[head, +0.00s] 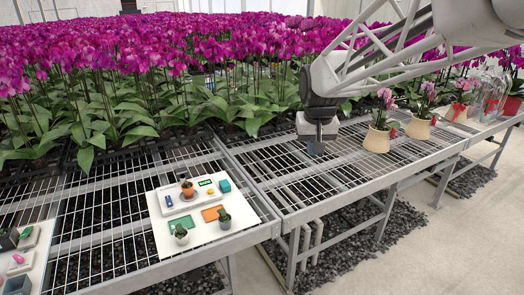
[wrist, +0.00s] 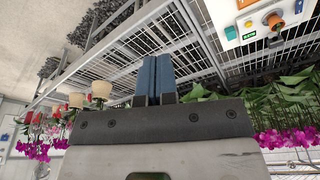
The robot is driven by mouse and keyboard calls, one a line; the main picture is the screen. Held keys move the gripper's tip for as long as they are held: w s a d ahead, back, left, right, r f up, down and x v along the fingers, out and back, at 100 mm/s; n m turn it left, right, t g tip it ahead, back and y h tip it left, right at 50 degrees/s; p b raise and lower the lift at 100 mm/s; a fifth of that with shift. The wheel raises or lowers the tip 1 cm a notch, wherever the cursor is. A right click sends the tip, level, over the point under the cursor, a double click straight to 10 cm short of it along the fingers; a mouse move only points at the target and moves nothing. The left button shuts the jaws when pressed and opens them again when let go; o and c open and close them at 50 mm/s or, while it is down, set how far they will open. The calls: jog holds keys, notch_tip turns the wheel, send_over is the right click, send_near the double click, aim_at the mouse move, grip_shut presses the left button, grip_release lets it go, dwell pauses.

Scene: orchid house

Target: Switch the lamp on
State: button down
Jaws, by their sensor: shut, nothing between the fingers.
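My gripper (head: 316,149) hangs above the wire bench, to the right of and apart from a white board (head: 236,236). In the wrist view its two blue fingers (wrist: 155,76) are together and empty. The board carries a pale panel with a small blue part (head: 169,201), a yellow button (head: 210,191), a dark display with green marks (head: 205,182) and a teal block (head: 224,185). The yellow button also shows in the wrist view (wrist: 248,24). I cannot tell for sure which part is the lamp or its switch.
A cactus in an orange pot (head: 187,190) stands on the panel. Two small grey pots (head: 181,234) (head: 224,222) stand near a green mat (head: 181,222) and an orange mat (head: 209,214). Potted orchids (head: 377,140) stand at right. Dense orchids (head: 130,60) fill the back.

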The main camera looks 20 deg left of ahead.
jog(key=w+a+f+n, duration=0.15)
jog(key=w+a, duration=0.25)
jog(key=a, duration=0.4)
jog(key=w+a+f, duration=0.2)
jog(key=w+a, duration=0.1)
jog(key=a, duration=0.4)
jog(key=n, duration=0.4)
send_over(168, 197)
jog(key=s+d, duration=0.2)
jog(key=s, duration=0.1)
jog(key=s+d+x, duration=0.1)
jog(key=s+x, duration=0.1)
jog(key=x, duration=0.8)
jog(key=s+f+x, duration=0.1)
jog(key=s+x, duration=0.1)
jog(key=x, duration=0.7)
jog(key=shift+w+d+f+m+g+y, duration=0.15)
jog(key=shift+w+d+m+g+y, duration=0.15)
jog(key=shift+g+y, duration=0.1)
jog(key=shift+f, duration=0.1)
jog(key=shift+w+a+f, duration=0.3)
jog(key=shift+w+f, duration=0.05)
jog(key=shift+f, duration=1.9)
jog(key=shift+w+a+f, duration=0.35)
jog(key=shift+f, duration=1.9)
jog(key=shift+w+a+f, duration=0.3)
jog(key=shift+w+f, duration=0.05)
jog(key=shift+f, duration=1.9)
